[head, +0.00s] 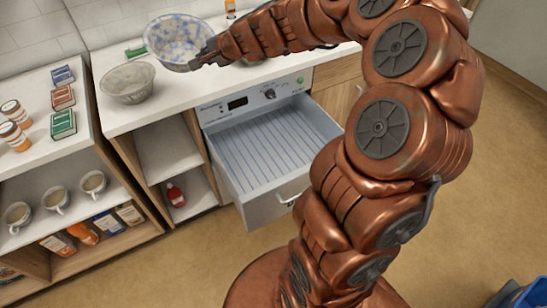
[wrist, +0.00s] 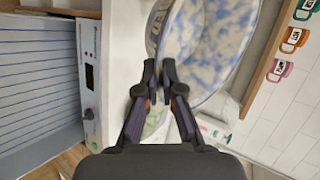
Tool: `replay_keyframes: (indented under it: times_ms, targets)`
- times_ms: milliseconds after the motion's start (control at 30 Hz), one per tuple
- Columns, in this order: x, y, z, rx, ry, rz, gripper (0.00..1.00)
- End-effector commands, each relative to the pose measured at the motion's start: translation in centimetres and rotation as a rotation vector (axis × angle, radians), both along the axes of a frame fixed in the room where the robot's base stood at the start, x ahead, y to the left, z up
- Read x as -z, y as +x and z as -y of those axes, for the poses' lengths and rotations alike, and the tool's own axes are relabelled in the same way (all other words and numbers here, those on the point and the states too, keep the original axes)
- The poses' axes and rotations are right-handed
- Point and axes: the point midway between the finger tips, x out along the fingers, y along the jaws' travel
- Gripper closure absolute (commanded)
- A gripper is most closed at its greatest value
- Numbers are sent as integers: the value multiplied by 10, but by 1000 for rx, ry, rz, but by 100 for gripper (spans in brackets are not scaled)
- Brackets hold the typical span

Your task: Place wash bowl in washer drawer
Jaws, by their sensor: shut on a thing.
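The wash bowl (head: 172,34), white with blue mottling, is tilted above the counter in the head view, its inside showing. My gripper (head: 204,57) is shut on its rim at the near right side. In the wrist view my gripper (wrist: 158,76) has its fingertips at the rim of the bowl (wrist: 212,40), which fills the upper middle. The washer drawer (head: 268,209) is pulled out below the counter, with a ribbed, empty floor. It also shows at the left of the wrist view (wrist: 38,75). The washer's control panel (head: 242,102) is above the drawer.
A grey bowl (head: 128,83) stands on the counter (head: 108,62), left of the wash bowl. An orange bottle (head: 230,9) stands farther back. An open shelf (head: 165,150) holds a red bottle (head: 175,194). At left, another unit carries boxes, jars and cups (head: 56,199).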

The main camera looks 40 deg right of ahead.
Motion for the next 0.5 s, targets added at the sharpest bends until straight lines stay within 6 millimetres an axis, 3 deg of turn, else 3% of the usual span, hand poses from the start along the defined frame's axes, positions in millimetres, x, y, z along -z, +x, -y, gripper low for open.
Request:
replay_keyframes:
  times_ms: [33,500]
  targets:
    - [24,-2,13,8,-5,-8,100]
    - [139,-32,94,8,-31,-98,100]
